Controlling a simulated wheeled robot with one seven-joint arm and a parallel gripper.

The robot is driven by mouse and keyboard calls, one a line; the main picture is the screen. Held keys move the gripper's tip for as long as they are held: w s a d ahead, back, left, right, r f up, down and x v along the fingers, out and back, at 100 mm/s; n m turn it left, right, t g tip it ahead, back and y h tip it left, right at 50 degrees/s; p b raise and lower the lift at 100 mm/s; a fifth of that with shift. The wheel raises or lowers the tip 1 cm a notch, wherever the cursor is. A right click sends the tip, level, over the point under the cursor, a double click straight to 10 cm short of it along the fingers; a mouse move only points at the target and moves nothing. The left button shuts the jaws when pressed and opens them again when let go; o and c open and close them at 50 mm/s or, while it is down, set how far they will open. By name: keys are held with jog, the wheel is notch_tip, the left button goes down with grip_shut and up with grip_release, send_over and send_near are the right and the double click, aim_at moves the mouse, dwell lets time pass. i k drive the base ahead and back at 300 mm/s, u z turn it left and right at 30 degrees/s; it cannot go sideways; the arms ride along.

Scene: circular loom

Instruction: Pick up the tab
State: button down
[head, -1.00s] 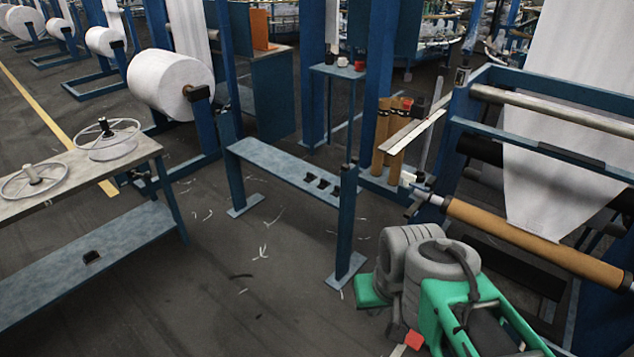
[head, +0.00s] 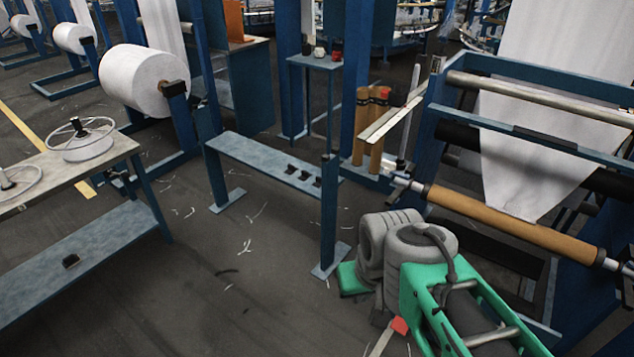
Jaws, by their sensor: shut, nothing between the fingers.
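A small flat red piece (head: 400,325) at the lower edge of the head view, beside the green frame, looks like a tab. A pale narrow strip (head: 382,341) runs down from it and out of the picture. What the red piece is fixed to cannot be made out. I cannot tell for certain which piece is the tab. My gripper is not in view.
A green frame (head: 418,292) with grey ribbed coils (head: 420,252) stands at the lower right. The loom's brown roller (head: 520,222) is behind it. The blue bench (head: 235,146) and left table (head: 118,150) flank open floor (head: 200,290) with white scraps.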

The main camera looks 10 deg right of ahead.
aim_at(317, 184)
jog(key=u, duration=0.25)
jog(key=i, duration=1.2)
jog(key=u, duration=0.7)
jog(key=i, duration=1.2)
jog(key=u, duration=0.25)
